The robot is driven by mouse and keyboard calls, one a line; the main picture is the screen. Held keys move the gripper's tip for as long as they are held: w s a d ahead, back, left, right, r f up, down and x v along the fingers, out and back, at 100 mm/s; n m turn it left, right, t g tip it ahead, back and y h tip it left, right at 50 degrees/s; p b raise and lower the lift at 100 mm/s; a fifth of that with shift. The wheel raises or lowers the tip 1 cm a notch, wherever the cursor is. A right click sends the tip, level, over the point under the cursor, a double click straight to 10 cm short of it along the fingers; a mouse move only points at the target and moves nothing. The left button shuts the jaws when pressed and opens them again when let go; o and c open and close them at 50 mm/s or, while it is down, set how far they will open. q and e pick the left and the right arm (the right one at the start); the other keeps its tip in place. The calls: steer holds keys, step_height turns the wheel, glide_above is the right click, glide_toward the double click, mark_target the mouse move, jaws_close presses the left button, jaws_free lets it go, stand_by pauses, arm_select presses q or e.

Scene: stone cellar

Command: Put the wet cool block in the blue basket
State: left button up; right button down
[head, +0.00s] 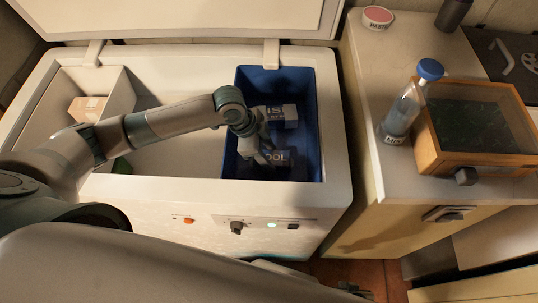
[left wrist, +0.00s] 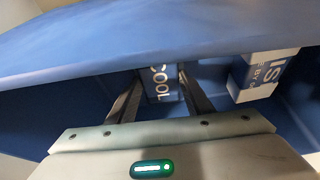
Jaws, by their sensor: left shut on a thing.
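The blue basket (head: 304,168) sits in the right end of an open white chest; its blue wall (left wrist: 100,50) crosses the left wrist view. My left gripper (head: 264,150) reaches down into the basket. It is shut on a blue and white block (head: 281,158) lettered "COOL", which shows between the fingers in the left wrist view (left wrist: 160,84). The block is inside the basket's walls, low down; I cannot tell whether it touches the floor. I cannot make out any wetness on it. My right gripper is not in view.
A second block (head: 290,116) lettered "IS" lies in the basket behind the held one, also in the left wrist view (left wrist: 262,76). A carton (head: 88,108) sits in the chest's left compartment. A bottle (head: 404,108) and wooden box (head: 430,150) stand on the right-hand counter.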

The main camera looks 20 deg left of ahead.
arm_select(q)
steer(key=shift+f, duration=0.5)
steer(key=shift+f, duration=0.1)
steer(key=o, duration=1.2)
steer(key=v, duration=1.2)
